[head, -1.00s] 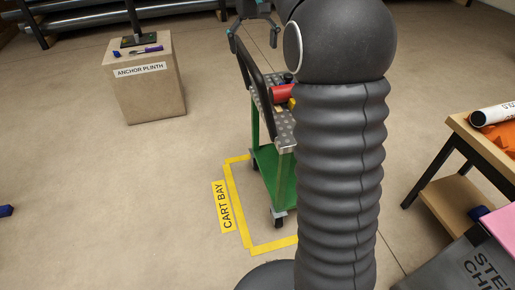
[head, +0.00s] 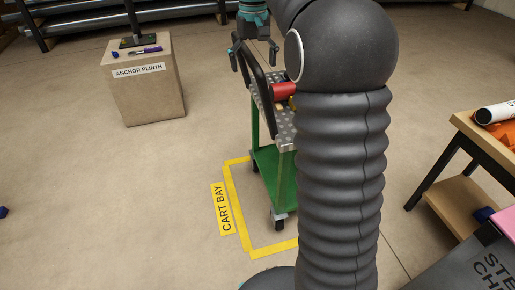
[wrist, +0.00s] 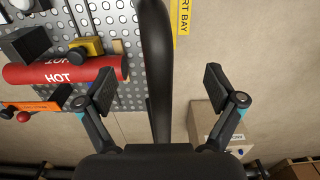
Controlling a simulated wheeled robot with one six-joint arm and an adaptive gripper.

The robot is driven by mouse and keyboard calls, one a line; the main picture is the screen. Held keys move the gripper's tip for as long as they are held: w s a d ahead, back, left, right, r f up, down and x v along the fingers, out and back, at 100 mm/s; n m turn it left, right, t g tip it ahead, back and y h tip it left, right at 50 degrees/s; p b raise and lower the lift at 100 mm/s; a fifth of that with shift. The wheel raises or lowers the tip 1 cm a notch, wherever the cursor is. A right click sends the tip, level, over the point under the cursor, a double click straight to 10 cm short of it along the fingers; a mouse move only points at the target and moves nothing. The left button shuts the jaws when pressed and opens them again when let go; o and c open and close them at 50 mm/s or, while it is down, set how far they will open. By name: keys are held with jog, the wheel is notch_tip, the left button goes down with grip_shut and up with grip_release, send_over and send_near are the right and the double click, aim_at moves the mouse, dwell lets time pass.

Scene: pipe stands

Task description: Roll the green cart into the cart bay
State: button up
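The green cart (head: 266,165) stands with a grey perforated top, a green lower shelf and a black push handle (head: 263,92). My arm hides its right part. A visible wheel rests inside the yellow-taped cart bay (head: 234,208); whether the whole cart is inside cannot be told. My gripper (head: 254,58) is open at the handle's upper end. In the wrist view, the handle (wrist: 158,70) runs between the two spread fingers of my gripper (wrist: 160,90), with a gap on each side.
On the cart top lie a red cylinder marked HOT (wrist: 65,70) and a yellow-and-black item (wrist: 86,48). The anchor plinth (head: 148,90) stands at the left back. A wooden table (head: 470,135) is at the right.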

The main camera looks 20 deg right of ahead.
grip_shut()
jog(key=shift+a, duration=0.15)
jog(key=shift+a+p, duration=0.6)
jog(key=shift+a, duration=2.3)
jog(key=shift+o, duration=0.9)
grip_release()
jog(key=shift+d, duration=0.1)
jog(key=shift+r, duration=0.1)
